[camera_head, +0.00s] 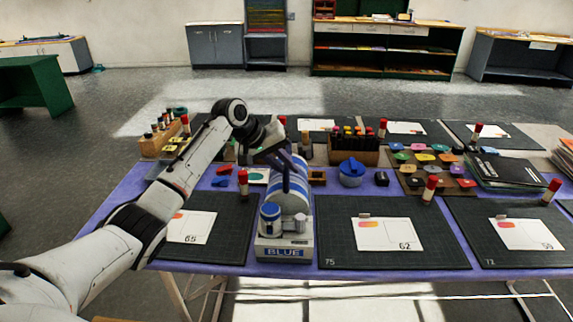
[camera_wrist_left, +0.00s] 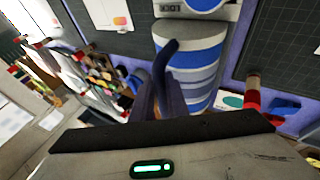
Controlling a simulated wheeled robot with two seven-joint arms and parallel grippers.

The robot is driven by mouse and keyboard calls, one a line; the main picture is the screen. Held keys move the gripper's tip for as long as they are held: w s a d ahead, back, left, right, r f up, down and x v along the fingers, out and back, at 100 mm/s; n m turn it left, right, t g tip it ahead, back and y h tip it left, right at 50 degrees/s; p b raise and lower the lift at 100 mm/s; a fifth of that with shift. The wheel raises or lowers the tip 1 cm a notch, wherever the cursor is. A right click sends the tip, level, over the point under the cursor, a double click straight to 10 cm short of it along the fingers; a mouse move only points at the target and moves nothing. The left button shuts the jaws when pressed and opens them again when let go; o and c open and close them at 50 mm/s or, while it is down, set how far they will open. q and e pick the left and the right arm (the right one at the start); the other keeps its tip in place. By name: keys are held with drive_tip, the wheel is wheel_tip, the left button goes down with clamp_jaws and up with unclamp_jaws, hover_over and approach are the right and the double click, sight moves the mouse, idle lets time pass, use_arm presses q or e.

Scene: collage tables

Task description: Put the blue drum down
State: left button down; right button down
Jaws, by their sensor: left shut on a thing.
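The blue drum (camera_head: 297,203) is a blue-and-white striped cylinder with a grey front base marked BLUE. It is at the front edge of the purple-topped table, between two dark mats. My left gripper (camera_head: 284,168) is over its far part and is shut on it, at what looks like a dark upright handle. In the left wrist view the striped drum (camera_wrist_left: 203,60) lies just beyond the dark fingers (camera_wrist_left: 168,98). I cannot tell whether its underside touches the table. My right gripper is not in view.
Dark mats with white cards lie left (camera_head: 235,232) and right (camera_head: 345,250) of the drum. A red-topped stamp (camera_head: 243,184) stands at its left, and a round blue-lidded pot (camera_head: 351,174) at its right. A wooden rack of bottles (camera_head: 353,151) is behind.

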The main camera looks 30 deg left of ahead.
use_arm(q)
drive_tip(key=shift+w+r, duration=0.1)
drive_tip(key=shift+r, duration=0.15)
drive_tip(key=c, duration=1.9)
unclamp_jaws()
drive_tip(key=shift+f, duration=0.3)
drive_tip(key=shift+c, duration=0.2)
drive_tip(key=shift+o, duration=1)
